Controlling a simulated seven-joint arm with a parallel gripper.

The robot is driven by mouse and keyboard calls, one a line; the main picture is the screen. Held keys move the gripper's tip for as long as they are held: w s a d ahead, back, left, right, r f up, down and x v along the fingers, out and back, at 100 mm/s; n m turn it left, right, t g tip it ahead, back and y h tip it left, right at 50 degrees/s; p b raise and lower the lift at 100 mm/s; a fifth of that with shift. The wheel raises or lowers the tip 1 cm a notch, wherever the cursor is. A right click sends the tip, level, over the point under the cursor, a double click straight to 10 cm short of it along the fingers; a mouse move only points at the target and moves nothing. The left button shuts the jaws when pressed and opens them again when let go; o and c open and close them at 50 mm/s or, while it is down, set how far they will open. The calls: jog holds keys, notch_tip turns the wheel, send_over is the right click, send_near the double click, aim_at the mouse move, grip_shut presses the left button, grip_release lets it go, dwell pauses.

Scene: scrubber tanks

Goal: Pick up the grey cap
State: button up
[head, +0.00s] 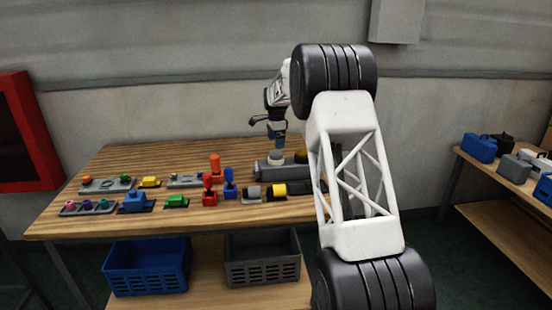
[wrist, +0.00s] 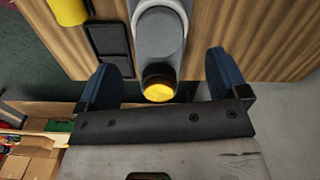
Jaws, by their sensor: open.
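The grey cap (head: 274,157) is a round light-grey piece on top of the long grey tank (head: 262,170) at the back right of the wooden table. In the wrist view the cap (wrist: 158,33) shows from above, with a yellow round piece (wrist: 158,90) on the same tank near it. My gripper (head: 277,139) is open and empty, pointing down above the cap in the head view. In the wrist view its two blue fingers (wrist: 161,62) stand apart on either side of the tank. I cannot tell how much height lies between fingertips and cap.
My arm hides the tank's right end in the head view. Red (head: 209,190) and blue (head: 229,184) upright pieces, a grey cylinder (head: 252,192) and a yellow cylinder (head: 277,190) stand in front. Blue (head: 147,268) and grey (head: 262,272) crates sit on the lower shelf.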

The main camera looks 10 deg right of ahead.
aim_at(276, 153)
jog(key=shift+f, duration=0.4)
jog(key=shift+f, duration=0.1)
jog(key=shift+a+f, duration=0.1)
jog(key=shift+f, duration=2.4)
jog(key=c, duration=1.1)
jog(key=shift+c, duration=0.2)
jog(key=shift+r, duration=0.1)
